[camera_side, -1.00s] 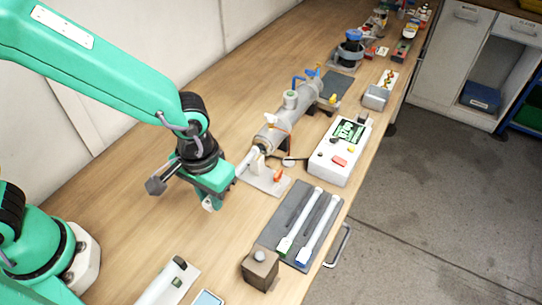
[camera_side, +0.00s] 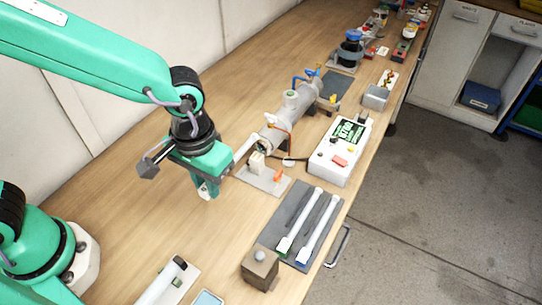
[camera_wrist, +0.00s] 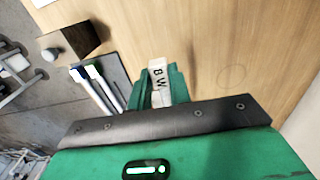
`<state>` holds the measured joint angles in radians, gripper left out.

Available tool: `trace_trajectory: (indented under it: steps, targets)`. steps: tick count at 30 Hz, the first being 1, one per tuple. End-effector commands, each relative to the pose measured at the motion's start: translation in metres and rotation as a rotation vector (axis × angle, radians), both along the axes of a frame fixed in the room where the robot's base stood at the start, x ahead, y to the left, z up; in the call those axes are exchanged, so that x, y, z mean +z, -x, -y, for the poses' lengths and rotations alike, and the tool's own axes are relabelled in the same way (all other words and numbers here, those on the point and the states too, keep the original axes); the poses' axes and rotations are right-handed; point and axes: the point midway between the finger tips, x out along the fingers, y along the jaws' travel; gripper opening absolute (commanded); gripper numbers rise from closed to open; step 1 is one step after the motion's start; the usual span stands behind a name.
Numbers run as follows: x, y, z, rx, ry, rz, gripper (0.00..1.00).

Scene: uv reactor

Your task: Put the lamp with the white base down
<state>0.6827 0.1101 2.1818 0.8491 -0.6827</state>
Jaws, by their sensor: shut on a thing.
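My gripper (camera_side: 207,188) is shut on a lamp with a white base, above the bench and left of the reactor's near end. The white base (camera_wrist: 158,76) shows between the green jaws in the wrist view, with dark lettering like "BW". A dark grey mat (camera_side: 274,228) holds two white lamps, one green-ended (camera_side: 285,243) and one blue-ended (camera_side: 304,256).
A white control box (camera_side: 331,165) stands right of the reactor. A brown block with a round knob (camera_side: 260,272) is by the front edge. A pale plate with an orange part (camera_side: 277,178) lies below the reactor's near end. Bare bench (camera_side: 150,225) lies left of my gripper.

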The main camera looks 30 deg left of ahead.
Motion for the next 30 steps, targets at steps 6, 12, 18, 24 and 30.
trace_trajectory:
  steps: [6, 12, 18, 24, 30]
  targets:
    - [0.006, 0.000, 0.000, 0.000, 0.000, 0.000, 0.00]
    - [0.006, 0.000, 0.000, 0.000, 0.000, 0.000, 0.00]
    - [0.006, -0.001, 0.003, -0.001, 0.000, 0.000, 0.00]
    - [0.005, -0.006, 0.022, -0.003, 0.000, 0.000, 0.00]
    - [0.001, -0.013, 0.059, -0.004, 0.000, 0.000, 0.00]
